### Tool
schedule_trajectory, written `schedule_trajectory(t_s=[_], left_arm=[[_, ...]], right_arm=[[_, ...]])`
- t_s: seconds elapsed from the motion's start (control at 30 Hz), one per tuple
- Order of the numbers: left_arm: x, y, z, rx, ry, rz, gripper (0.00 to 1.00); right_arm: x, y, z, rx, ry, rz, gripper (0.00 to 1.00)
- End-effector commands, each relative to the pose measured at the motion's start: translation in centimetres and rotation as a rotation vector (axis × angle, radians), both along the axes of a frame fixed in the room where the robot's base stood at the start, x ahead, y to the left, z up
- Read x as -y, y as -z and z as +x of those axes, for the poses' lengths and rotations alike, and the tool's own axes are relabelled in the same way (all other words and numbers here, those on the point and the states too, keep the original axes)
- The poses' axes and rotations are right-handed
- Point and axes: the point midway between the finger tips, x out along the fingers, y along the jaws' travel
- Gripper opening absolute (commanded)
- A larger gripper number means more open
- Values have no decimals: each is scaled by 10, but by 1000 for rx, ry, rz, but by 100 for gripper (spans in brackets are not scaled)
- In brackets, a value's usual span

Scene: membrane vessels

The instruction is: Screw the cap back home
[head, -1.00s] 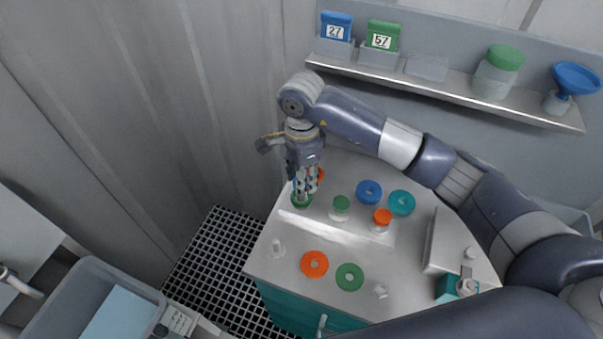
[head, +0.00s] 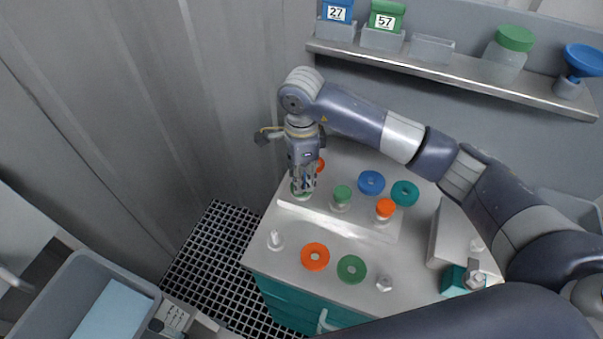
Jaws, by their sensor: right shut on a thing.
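My right gripper (head: 303,183) points straight down over the far left corner of the white worktop (head: 260,249). Its fingers are shut on a small cap, mostly hidden between them. A green part (head: 299,194) shows just below the fingertips at the left end of the raised holder strip (head: 335,219). I cannot tell whether the cap is seated or how it is turned. On the same strip stand a green-capped vessel (head: 342,194) and an orange-capped vessel (head: 385,209). My left gripper is out of view.
Blue (head: 371,173), teal (head: 404,184), orange (head: 315,247) and green (head: 351,260) rings lie on the worktop. Another orange piece (head: 320,165) is partly hidden behind my gripper. A shelf (head: 450,76) with labelled boxes runs along the back. A grey bin (head: 72,262) stands lower left.

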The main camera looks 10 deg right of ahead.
Motion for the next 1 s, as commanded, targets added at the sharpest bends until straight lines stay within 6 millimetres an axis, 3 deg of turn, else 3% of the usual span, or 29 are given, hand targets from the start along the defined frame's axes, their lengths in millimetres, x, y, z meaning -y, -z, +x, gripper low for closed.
schedule_trajectory(t_s=[1.0], left_arm=[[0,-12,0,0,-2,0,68]], right_arm=[[0,-3,2,4,1292,3,20]])
